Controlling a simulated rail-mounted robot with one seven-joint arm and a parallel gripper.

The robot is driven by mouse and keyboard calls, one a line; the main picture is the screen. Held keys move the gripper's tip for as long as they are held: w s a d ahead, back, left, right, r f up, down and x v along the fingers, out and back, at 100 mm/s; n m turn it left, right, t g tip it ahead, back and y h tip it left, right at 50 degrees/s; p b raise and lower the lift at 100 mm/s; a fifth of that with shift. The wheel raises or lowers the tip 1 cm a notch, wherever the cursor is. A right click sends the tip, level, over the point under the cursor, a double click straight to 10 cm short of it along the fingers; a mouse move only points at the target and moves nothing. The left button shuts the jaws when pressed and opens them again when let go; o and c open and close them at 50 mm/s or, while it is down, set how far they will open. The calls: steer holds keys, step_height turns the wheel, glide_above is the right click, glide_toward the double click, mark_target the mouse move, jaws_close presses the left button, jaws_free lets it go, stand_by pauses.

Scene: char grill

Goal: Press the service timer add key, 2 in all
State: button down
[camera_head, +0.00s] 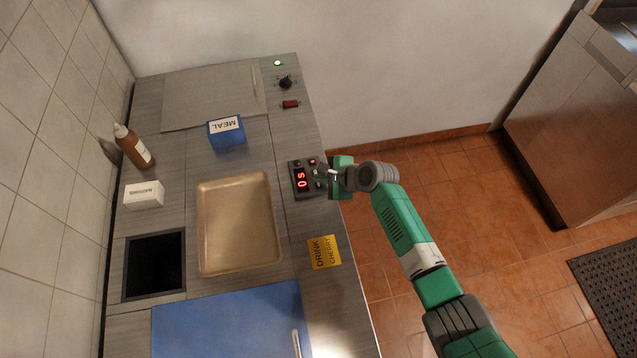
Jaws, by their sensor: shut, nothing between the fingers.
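The service timer (301,181) is a small dark box near the right edge of the counter. Its red display seems to read "0s", seen turned on its side. Small keys show along its right side and far end, but their markings are too small to read, so I cannot tell which is the add key. My gripper (321,172) is at the timer's right side, shut and empty. It partly covers the keys there. I cannot tell whether the fingertips touch a key.
A tan tray (202,235) lies left of the timer, and a yellow "DRINK CHERRY" card (324,252) lies nearer. A blue "MEAL" box (227,139), brown bottle (133,147) and white box (144,195) stand on the counter. A red switch (290,104) and black knob (285,83) are beyond the timer.

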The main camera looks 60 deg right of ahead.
mark_target(322, 186)
steer(key=shift+f, duration=0.4)
steer(key=shift+f+b, duration=0.3)
steer(key=shift+f, duration=0.05)
stand_by(0.7)
steer(key=shift+r+p, duration=0.75)
steer(key=shift+p, duration=0.15)
step_height(322, 186, up, 5)
steer(key=p, duration=0.5)
steer(key=shift+r, duration=0.1)
steer(key=shift+a, duration=0.1)
stand_by(1.9)
